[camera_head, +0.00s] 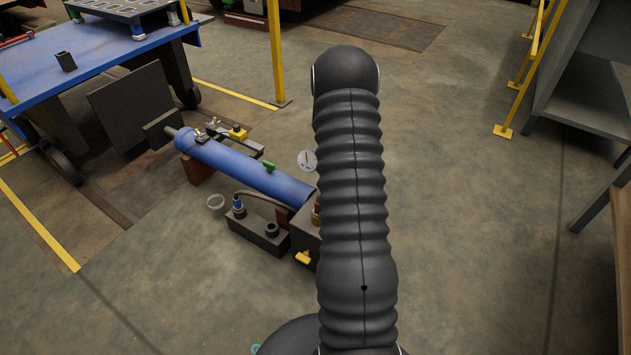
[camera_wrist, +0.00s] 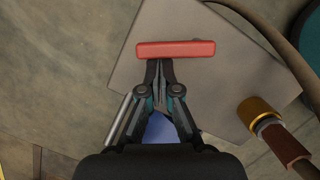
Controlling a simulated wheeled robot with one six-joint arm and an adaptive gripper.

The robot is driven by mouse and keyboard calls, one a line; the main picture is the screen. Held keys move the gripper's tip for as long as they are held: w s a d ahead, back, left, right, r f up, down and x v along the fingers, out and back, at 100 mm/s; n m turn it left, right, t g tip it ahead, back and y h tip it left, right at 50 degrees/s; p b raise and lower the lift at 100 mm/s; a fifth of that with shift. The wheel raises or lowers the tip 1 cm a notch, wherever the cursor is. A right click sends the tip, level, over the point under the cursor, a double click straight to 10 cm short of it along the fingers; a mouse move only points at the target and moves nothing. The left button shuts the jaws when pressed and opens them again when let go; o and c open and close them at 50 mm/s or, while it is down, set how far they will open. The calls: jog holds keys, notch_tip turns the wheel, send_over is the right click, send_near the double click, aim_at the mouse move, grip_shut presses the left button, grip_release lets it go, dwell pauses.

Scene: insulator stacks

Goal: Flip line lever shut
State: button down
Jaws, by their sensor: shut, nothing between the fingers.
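In the wrist view, a red bar-shaped handle (camera_wrist: 176,49) lies crosswise over a grey block (camera_wrist: 218,75); it looks like the line lever. My gripper (camera_wrist: 160,66) is shut and empty, with its fingertips just below the red bar. I cannot tell whether they touch it. In the head view my arm hides the gripper and the red handle. The blue cylinder (camera_head: 235,162) with a green handle (camera_head: 269,167) lies left of my arm, and a round gauge (camera_head: 307,161) shows beside it.
A brass fitting (camera_wrist: 254,109) with a brown part stands right of my gripper. A hose crosses the wrist view's upper right. A dark block (camera_head: 258,232) with a blue-topped fitting sits before the cylinder.

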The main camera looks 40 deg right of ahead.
jog(key=shift+s+d+m, duration=0.1)
jog(key=shift+d+m, duration=0.45)
jog(key=shift+m, duration=0.45)
jog(key=m, duration=0.2)
jog(key=d+m+y, duration=0.1)
jog(key=shift+s+d+g+p, duration=0.1)
jog(key=shift+s+g+p, duration=0.15)
jog(key=shift+g+p, duration=0.15)
jog(key=shift+d, duration=0.15)
jog(key=shift+s+d, duration=0.15)
jog(key=shift+w, duration=0.55)
jog(key=w+a, duration=0.1)
jog(key=w, duration=0.2)
jog(key=shift+a+r, duration=0.1)
jog(key=shift+a, duration=0.25)
jog(key=p+v, duration=0.1)
jog(key=v, duration=0.8)
jog(key=shift+r, duration=0.35)
